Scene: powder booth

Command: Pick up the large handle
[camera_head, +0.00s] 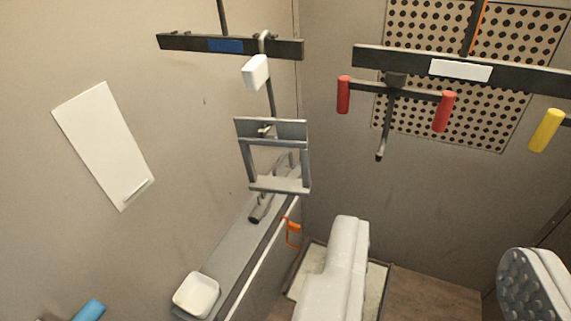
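Several pieces have handle-like parts, and I cannot tell for sure which one is the large handle. A dark T-shaped piece with two red grips (444,111) hangs from the right rail. A yellow grip (546,130) shows at the right edge, its piece cut off by the picture. A grey metal frame (278,186) hangs from the left rail. My gripper (442,255) shows at the bottom, with a white finger at bottom centre and a studded pad at lower right. Its fingers are wide apart with nothing between them. It is below and apart from the hanging pieces.
The left rail (175,43) and right rail (400,60) cross the upper view. A grey ledge (232,248) along the left wall holds a white tray (181,302). An orange hook (293,233) is beside it. A white panel (100,140) is on the wall. A blue cylinder (89,310) is at lower left.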

